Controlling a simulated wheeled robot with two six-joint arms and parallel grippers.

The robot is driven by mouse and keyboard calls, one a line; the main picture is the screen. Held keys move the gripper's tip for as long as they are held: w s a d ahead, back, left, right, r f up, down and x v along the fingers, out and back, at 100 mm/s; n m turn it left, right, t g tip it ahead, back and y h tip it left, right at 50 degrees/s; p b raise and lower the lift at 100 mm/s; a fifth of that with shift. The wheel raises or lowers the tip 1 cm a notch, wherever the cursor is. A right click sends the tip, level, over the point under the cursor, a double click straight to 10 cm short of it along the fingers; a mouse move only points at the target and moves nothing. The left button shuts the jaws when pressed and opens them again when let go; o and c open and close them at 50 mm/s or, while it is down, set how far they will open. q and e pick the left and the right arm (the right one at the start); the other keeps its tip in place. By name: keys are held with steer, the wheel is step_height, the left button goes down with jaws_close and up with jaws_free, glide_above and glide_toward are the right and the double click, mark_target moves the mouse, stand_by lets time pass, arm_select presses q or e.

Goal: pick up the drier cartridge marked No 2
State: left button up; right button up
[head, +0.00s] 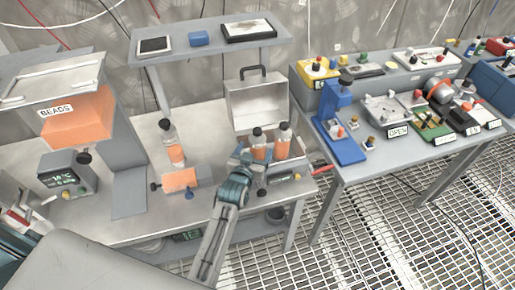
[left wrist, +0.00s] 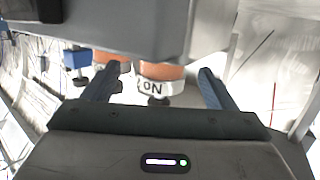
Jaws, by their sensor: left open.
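Two clear drier cartridges with orange fill and black caps stand side by side at the right end of the left bench, a left one (head: 258,150) and a right one (head: 283,141). A third cartridge (head: 171,146) stands farther left. My left gripper (head: 246,163) is open, just in front of the left one of the pair. In the left wrist view, an orange cartridge with a white label (left wrist: 153,86) shows between the open fingers. The label reads upside down as "NO"; its number cannot be made out. Another cartridge (left wrist: 106,60) is beside it, near the left finger.
An open metal case (head: 255,103) stands behind the pair. A bead hopper (head: 77,118) marked BEADS and a small display box (head: 66,174) are at the left. A shelf (head: 205,42) is above. The right bench (head: 372,168) holds a blue press (head: 338,125) and several devices.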

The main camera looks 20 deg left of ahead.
mark_target(255, 149)
arm_select(q)
steer(key=w, duration=0.1)
steer(key=w+p, duration=0.1)
steer(key=w, duration=0.1)
steer(key=shift+w+a+f, duration=0.2)
steer(key=shift+f, duration=0.05)
steer(key=shift+w+f, duration=0.3)
steer(key=shift+w, duration=0.2)
steer(key=shift+s+r, duration=0.1)
steer(key=shift+c, duration=0.7)
steer(key=c, duration=1.1)
steer(key=shift+c, duration=0.3)
